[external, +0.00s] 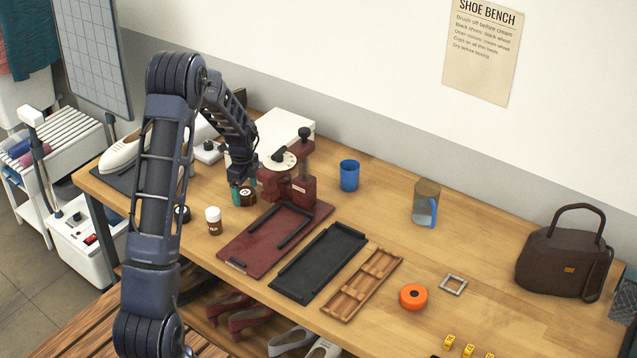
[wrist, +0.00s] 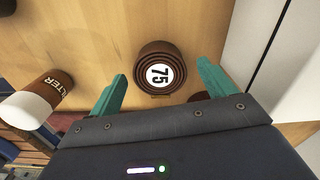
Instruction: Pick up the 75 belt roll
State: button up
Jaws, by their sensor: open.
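The 75 belt roll (wrist: 148,57) is a coiled dark brown belt with a white disc reading 75, lying flat on the wooden bench top. In the external view the roll (external: 248,197) sits left of the dark red press, right at my fingers. My gripper (wrist: 162,71) is open and empty, its two teal fingers on either side of the roll in the wrist view, with gaps between. In the external view my gripper (external: 241,190) points down over the roll and partly covers it. How far the fingertips are above the bench is unclear.
A white-capped brown bottle (wrist: 39,98) stands left of the roll. Part of another brown round item (wrist: 199,97) shows behind my gripper. The dark red press (external: 290,188) stands close on the right. A blue cup (external: 349,176) and white case (external: 275,129) are farther off.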

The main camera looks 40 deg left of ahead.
jog(key=c, duration=1.1)
